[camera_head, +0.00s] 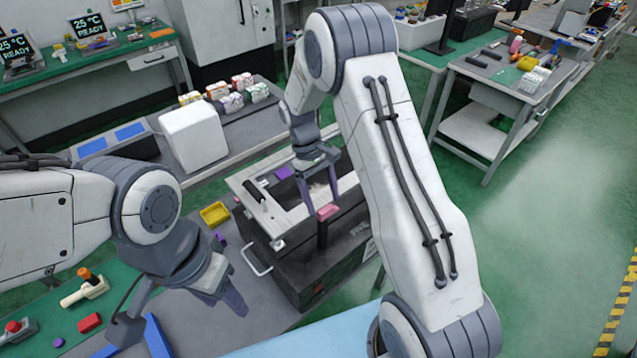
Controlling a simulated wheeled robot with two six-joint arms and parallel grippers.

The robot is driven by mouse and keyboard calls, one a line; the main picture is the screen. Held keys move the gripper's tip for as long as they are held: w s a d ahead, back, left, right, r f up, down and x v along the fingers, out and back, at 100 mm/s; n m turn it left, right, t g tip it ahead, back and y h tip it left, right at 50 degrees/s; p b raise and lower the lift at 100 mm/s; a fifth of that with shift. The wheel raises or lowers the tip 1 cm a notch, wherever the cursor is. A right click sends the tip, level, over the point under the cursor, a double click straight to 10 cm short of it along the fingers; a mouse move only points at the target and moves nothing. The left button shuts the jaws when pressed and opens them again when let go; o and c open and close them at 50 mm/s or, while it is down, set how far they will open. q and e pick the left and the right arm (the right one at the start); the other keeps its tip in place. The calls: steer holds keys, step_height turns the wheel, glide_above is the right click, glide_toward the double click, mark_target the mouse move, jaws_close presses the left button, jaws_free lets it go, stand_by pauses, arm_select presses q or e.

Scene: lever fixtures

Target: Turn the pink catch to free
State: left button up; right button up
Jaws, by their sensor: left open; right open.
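The pink catch (327,212) is a small pink piece at the near edge of a dark box (330,262) with a light grey top frame. My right gripper (319,196) hangs over the box with its fingers pointing down. It is open, and its fingertips are close to the catch, partly around it in the picture. I cannot tell whether they touch it. The catch's setting is too small to read. My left gripper (192,312) is open and empty over the grey bench at lower left, well away from the catch.
An orange-handled lever (85,284) and a red block (90,322) are at lower left. A white box (194,138) stands behind.

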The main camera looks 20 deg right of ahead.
steer(key=b+v, duration=0.1)
steer(key=v, duration=0.7)
steer(key=shift+r+b, duration=0.3)
steer(key=shift+r, duration=0.05)
steer(key=shift+w, duration=0.1)
